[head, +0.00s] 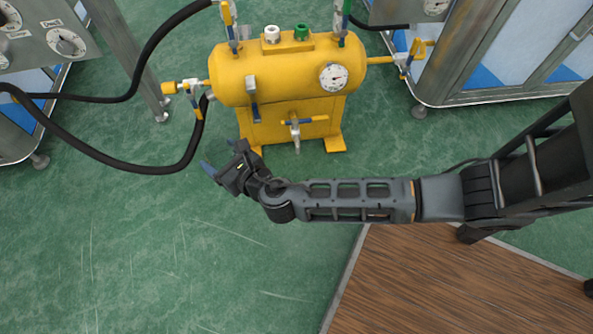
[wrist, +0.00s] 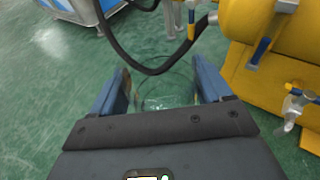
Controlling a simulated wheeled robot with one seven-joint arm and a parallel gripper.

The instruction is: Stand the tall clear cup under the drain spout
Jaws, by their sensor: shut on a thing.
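The yellow tank (head: 290,75) stands on the green floor, with a drain valve and its downward spout (head: 297,146) at the front. The spout also shows at the right of the wrist view (wrist: 289,124). My gripper (head: 222,157) is low in front of the tank, to the left of the spout. In the wrist view its blue fingers are shut on the tall clear cup (wrist: 165,93), whose faint rim and wall show between them. The cup is apart from the spout. It is too transparent to make out in the head view, and its base is hidden.
Black hoses (head: 135,168) loop to the left of the tank. Steel-framed machines (head: 60,45) stand at the back left and right (head: 500,60). A brown wooden surface (head: 430,285) is at the lower right. Green floor is clear at the lower left.

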